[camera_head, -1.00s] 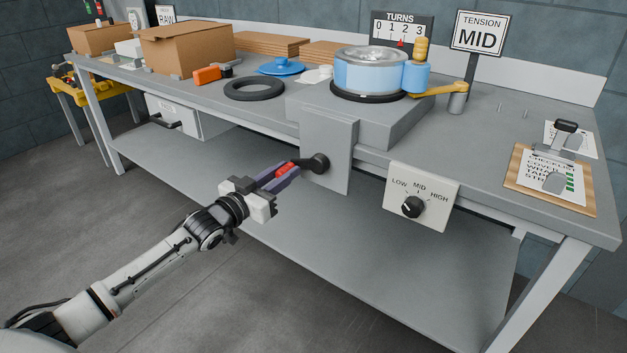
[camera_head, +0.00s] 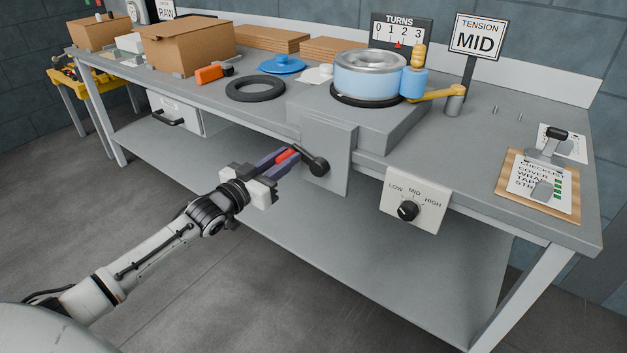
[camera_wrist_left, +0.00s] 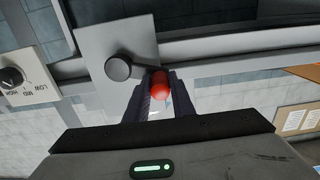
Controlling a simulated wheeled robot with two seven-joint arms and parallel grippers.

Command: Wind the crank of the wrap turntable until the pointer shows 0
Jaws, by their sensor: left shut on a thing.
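The crank has a round black hub (camera_head: 318,166) on a grey plate (camera_head: 336,150) at the bench front, and a red handle (camera_head: 286,155). My left gripper (camera_head: 284,157) is shut on the red handle, up and left of the hub. In the left wrist view the red knob (camera_wrist_left: 160,88) sits between the two fingers beside the hub (camera_wrist_left: 118,68). The TURNS scale (camera_head: 401,30) stands at the back; its red pointer (camera_head: 398,44) is between 1 and 2. The turntable (camera_head: 365,98) carries a wrapped blue drum (camera_head: 368,75). My right gripper is out of view.
A LOW/MID/HIGH knob panel (camera_head: 414,200) is right of the crank, and a drawer (camera_head: 177,117) hangs to its left. A clipboard (camera_head: 538,187) lies at the right. A lower shelf (camera_head: 270,200) runs under the bench. The floor in front is clear.

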